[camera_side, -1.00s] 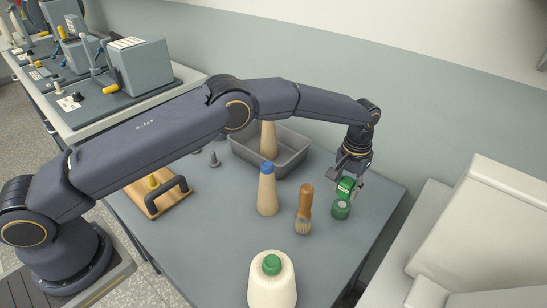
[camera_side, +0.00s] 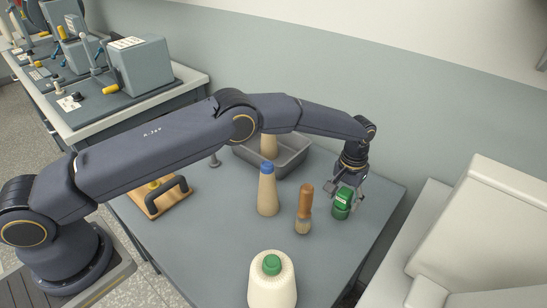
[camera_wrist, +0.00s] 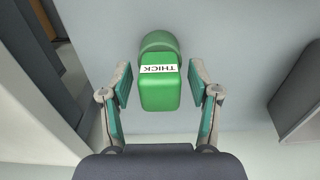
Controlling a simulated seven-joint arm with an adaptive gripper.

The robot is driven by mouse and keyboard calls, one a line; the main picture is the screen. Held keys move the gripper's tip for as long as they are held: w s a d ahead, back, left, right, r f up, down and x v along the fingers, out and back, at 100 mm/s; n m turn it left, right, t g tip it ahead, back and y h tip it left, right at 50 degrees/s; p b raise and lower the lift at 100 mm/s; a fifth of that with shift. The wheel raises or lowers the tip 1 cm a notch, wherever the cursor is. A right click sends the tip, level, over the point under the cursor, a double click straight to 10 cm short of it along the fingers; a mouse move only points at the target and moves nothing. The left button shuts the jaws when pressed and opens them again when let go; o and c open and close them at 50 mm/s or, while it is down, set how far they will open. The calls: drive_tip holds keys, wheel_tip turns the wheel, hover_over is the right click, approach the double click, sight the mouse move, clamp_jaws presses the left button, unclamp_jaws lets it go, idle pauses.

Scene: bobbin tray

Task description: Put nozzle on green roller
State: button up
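A green block (camera_side: 344,196) with a white label reading "THICK" sits on the green roller (camera_side: 340,212), near the right side of the table. In the wrist view the green block (camera_wrist: 160,93) lies between my fingers, with the rounded green roller (camera_wrist: 158,41) showing beyond it. My gripper (camera_wrist: 159,80) is open, with a gap between each finger pad and the block. In the side view my gripper (camera_side: 344,186) is around the block from above. I cannot tell whether this block is the nozzle; no other nozzle is clearly identifiable.
A wooden-handled brush (camera_side: 304,208) stands close left of the roller. A blue-topped cone (camera_side: 267,192) stands farther left, and a white green-topped spool (camera_side: 271,285) in front. A grey tray (camera_side: 292,162) holding a cone is behind. The table's right edge is near.

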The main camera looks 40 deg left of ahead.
wheel_tip(320, 180, up, 12)
drive_tip(key=shift+f, duration=0.1)
wheel_tip(320, 180, up, 12)
drive_tip(key=t, duration=0.1)
hover_over(346, 191)
drive_tip(key=s+a, duration=0.3)
drive_tip(key=a, duration=0.4)
drive_tip(key=s+a+r+t, duration=0.2)
drive_tip(key=s+a+r, duration=0.7)
drive_tip(key=s+r, duration=0.1)
drive_tip(key=s+a+f+t, duration=0.1)
drive_tip(key=s+a, duration=0.3)
drive_tip(key=s, duration=0.7)
drive_tip(key=s+a+f+t, duration=0.1)
drive_tip(key=s+a+f, duration=0.2)
drive_tip(key=s, duration=0.7)
drive_tip(key=shift+s+a+t, duration=0.3)
drive_tip(key=shift+s+a, duration=0.05)
drive_tip(key=shift+a, duration=0.15)
drive_tip(key=shift+f, duration=0.1)
